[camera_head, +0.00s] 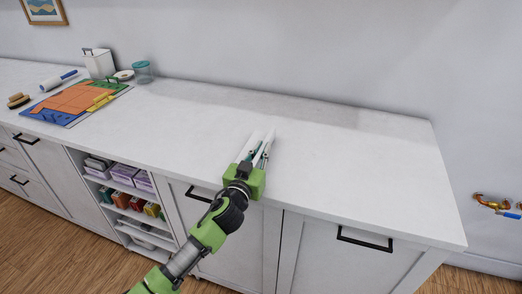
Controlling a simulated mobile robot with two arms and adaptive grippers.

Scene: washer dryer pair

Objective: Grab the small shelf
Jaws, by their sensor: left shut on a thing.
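My left gripper (260,155) reaches from the bottom of the view over the front edge of the white counter. It is shut on a narrow white piece (252,144), seen nearly edge-on, which I take to be the small shelf. The white piece points away toward the wall, over the counter top. Much of it is hidden by the green gripper body, and I cannot tell whether it touches the counter. My right gripper is not in view.
The counter top (340,160) is bare around and right of the gripper. At its left lie a colourful mat (75,101), a white canister (100,66), a teal jar (142,73) and a brush (19,100). Open shelves (117,184) with boxes and black-handled cabinets are below.

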